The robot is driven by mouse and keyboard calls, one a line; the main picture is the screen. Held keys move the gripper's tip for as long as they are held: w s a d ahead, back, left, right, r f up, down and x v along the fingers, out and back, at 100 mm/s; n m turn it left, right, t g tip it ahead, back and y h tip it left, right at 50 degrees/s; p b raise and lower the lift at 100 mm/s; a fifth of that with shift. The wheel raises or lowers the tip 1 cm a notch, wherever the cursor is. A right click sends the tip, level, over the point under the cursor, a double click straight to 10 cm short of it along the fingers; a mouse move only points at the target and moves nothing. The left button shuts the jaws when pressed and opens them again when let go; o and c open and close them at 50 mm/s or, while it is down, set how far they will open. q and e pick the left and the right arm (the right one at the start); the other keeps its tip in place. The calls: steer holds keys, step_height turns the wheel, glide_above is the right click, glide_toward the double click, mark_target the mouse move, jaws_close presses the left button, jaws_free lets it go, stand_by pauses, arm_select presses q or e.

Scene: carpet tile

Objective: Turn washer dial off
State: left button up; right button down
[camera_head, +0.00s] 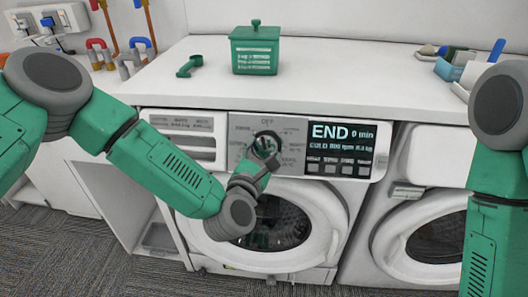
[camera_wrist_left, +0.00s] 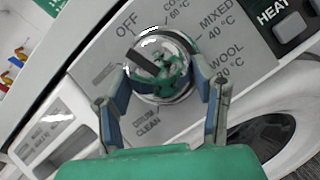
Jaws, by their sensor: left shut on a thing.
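The washer dial (camera_wrist_left: 163,62) is a round, shiny metal knob with a dark pointer strip. In the left wrist view the strip slants toward the upper left, on the side of the OFF label (camera_wrist_left: 126,21). In the head view the dial (camera_head: 265,144) is on the front panel of the washer (camera_head: 215,158), left of its display reading END (camera_head: 339,135). My left gripper (camera_head: 264,153) is shut on the dial, with one finger on each side of it in the wrist view (camera_wrist_left: 161,72). My right arm shows at the right edge; its gripper is out of view.
A green lidded container (camera_head: 255,52) and a green scoop (camera_head: 190,66) stand on the white countertop (camera_head: 330,85). A second front-loading machine (camera_head: 430,155) is to the right. Hoses and taps (camera_head: 125,45) are at the back left. Bottles or brushes (camera_head: 460,65) lie at the back right.

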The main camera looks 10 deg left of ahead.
arm_select(q)
steer(key=shift+m+g+h, duration=0.6)
steer(key=shift+m+h, duration=0.4)
steer(key=shift+m, duration=0.9)
steer(key=o, duration=1.2)
steer(key=shift+c, duration=0.2)
steer(key=shift+a, duration=0.1)
steer(key=v, duration=1.2)
